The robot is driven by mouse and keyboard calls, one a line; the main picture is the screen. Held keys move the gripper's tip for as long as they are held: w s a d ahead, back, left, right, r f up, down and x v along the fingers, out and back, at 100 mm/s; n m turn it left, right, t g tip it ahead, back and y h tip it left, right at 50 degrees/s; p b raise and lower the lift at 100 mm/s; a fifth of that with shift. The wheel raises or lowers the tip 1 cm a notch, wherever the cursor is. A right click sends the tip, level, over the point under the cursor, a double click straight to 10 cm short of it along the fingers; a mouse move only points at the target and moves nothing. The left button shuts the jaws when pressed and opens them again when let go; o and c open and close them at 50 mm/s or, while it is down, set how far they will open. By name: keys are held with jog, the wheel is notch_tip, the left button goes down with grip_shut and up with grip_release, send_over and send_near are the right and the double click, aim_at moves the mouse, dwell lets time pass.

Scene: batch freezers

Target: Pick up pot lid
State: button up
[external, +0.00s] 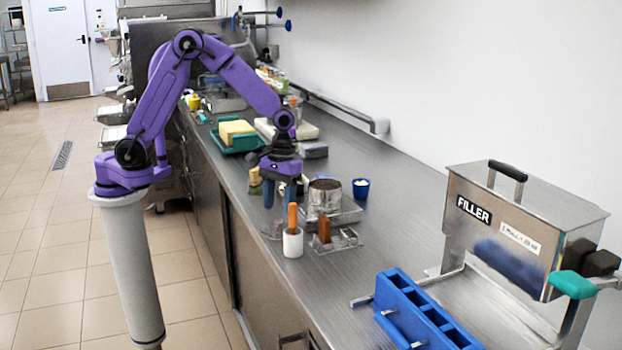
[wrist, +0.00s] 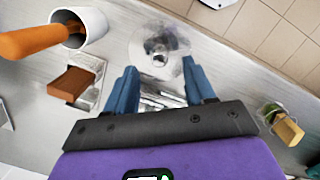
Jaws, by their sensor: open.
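What looks like the pot lid, a clear round lid with a dark centre knob (wrist: 158,45), lies on the steel counter in the wrist view. It sits just beyond and between my fingertips. In the external view a faint clear shape (external: 271,231) beside the white cup appears to be this lid. My gripper (external: 279,197) points down above the counter near it. Its blue fingers are spread and empty in the wrist view (wrist: 160,80). I cannot tell the exact height of the fingertips above the lid.
A white cup with an orange handle (external: 292,242) stands close by. A brown block on a wire rack (external: 324,229), a metal pot (external: 325,194) on a tray and a small blue cup (external: 361,189) are near. A blue holder (external: 420,315) and the filler machine (external: 520,230) stand further right.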

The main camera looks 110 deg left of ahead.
aim_at(279, 220)
jog(key=shift+d+f, duration=0.1)
jog(key=shift+f, duration=1.85)
grip_shut()
jog(key=shift+r, duration=0.1)
